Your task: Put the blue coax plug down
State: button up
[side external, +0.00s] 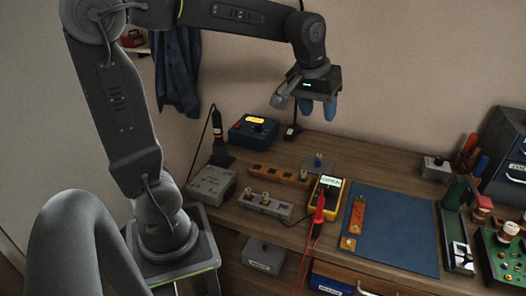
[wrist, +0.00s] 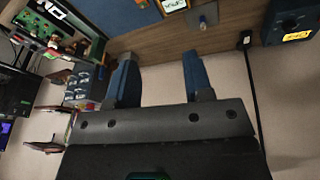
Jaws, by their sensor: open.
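My gripper (side external: 317,110) is high above the back of the bench, with its two blue fingers pointing down. In the wrist view my gripper (wrist: 158,58) is open, with nothing between the fingers. A small upright plug with blue on it (side external: 318,160) stands on a grey block at the back of the bench, below the gripper and clear of it. The plug also shows in the wrist view (wrist: 203,20), near the top edge. It looks like the blue coax plug, but it is too small to be sure.
A yellow meter (side external: 325,192) with red leads stands by a blue mat (side external: 395,232). A wooden rail (side external: 278,174) and a grey rail with knobs (side external: 264,205) lie left of it. A blue box (side external: 252,131) stands at the back. A green board (side external: 500,258) is at right.

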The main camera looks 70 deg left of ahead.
jog(key=s+d+f+m+t, duration=0.1)
jog(key=s+d+m, duration=0.2)
jog(key=s, duration=0.4)
jog(key=s+d+f+m+t, duration=0.1)
jog(key=s+d+f+m, duration=0.1)
jog(key=s, duration=0.6)
jog(key=shift+s+d+f+m+h, duration=0.15)
jog(key=shift+s+d+m+h, duration=0.15)
jog(key=shift+d+m, duration=0.4)
jog(key=shift+o, duration=0.4)
jog(key=shift+d, duration=0.1)
